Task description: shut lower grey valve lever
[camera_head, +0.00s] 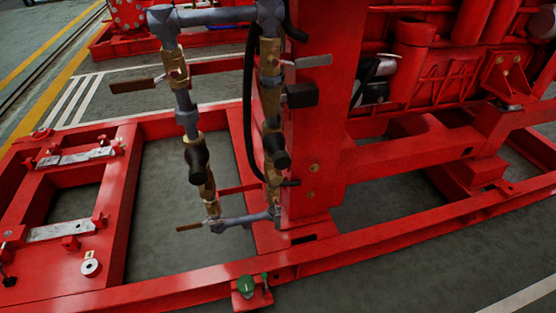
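Two vertical brass-and-grey pipe lines hang beside a red upright post. A grey valve lever (313,61) points right at the top of the right line. A brown lever (137,85) points left from the upper left line. Low down, a small brownish lever (189,228) points left beside the bottom grey pipe (240,220). A short dark lever or handle (290,183) sticks out low on the right line. I cannot tell which low handle is the grey one. Neither of my grippers is in view.
A red skid frame (150,288) surrounds the pipes, with grey floor inside it. The red post (318,130) and engine (450,70) stand to the right. A black hose (248,110) hangs near the right line. A green knob (246,286) sits at the front rail.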

